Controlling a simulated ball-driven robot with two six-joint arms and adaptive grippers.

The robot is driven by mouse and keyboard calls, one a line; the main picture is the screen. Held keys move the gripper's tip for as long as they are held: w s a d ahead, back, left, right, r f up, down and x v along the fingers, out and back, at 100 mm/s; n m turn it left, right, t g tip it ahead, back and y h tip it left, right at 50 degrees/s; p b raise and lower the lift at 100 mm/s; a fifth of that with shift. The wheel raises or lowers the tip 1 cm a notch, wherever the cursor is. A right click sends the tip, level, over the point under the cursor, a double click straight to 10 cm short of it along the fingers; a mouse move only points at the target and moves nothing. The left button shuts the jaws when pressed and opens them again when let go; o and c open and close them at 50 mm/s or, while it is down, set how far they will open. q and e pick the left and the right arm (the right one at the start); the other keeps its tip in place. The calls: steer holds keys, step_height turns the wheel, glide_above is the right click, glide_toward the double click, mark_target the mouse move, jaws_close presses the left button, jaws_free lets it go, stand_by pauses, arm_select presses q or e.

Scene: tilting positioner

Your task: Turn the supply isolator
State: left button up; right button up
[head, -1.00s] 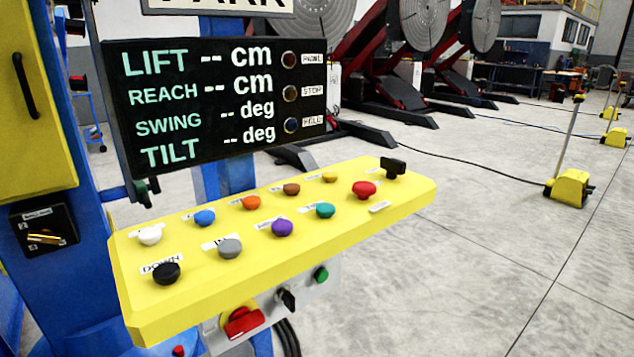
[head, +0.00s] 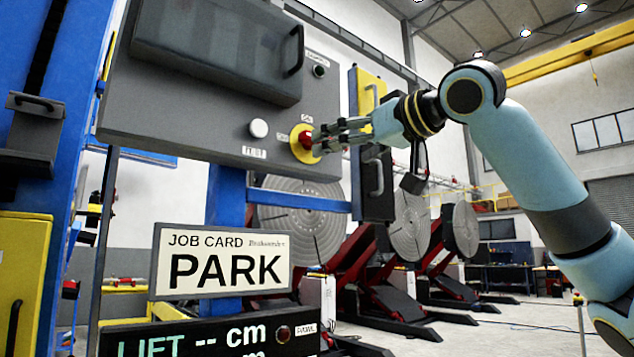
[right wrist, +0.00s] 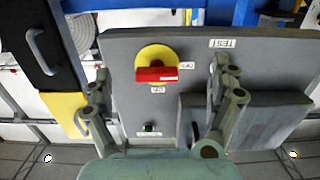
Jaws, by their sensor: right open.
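The supply isolator (head: 303,142) is a red handle on a round yellow plate, on the grey panel front in the head view. In the right wrist view the isolator (right wrist: 157,74) shows its red bar lying about level across the yellow plate, with small labels beside and below it. My right gripper (head: 328,139) is open in front of it, coming from the right. In the right wrist view its two fingers stand wide apart, one each side of the isolator, with clear gaps to the red bar. Whether the fingertips reach the handle's depth is unclear. My left gripper is not in view.
A white button (head: 259,128) with a TEST label is left of the isolator. A dark cover with a handle (head: 220,45) juts out above. A dark box with a handle (head: 374,182) hangs below my right wrist. The PARK job card (head: 222,262) is lower down.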

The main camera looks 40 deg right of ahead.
step_height(320, 180, up, 5)
steer(key=s, duration=0.1)
steer(key=shift+t, duration=0.4)
steer(key=w+p, duration=0.5)
steer(key=w, duration=0.4)
steer(key=shift+w+f, duration=0.35)
steer(key=shift+w, duration=0.25)
steer(key=shift+c, duration=0.4)
steer(key=c, duration=1.1)
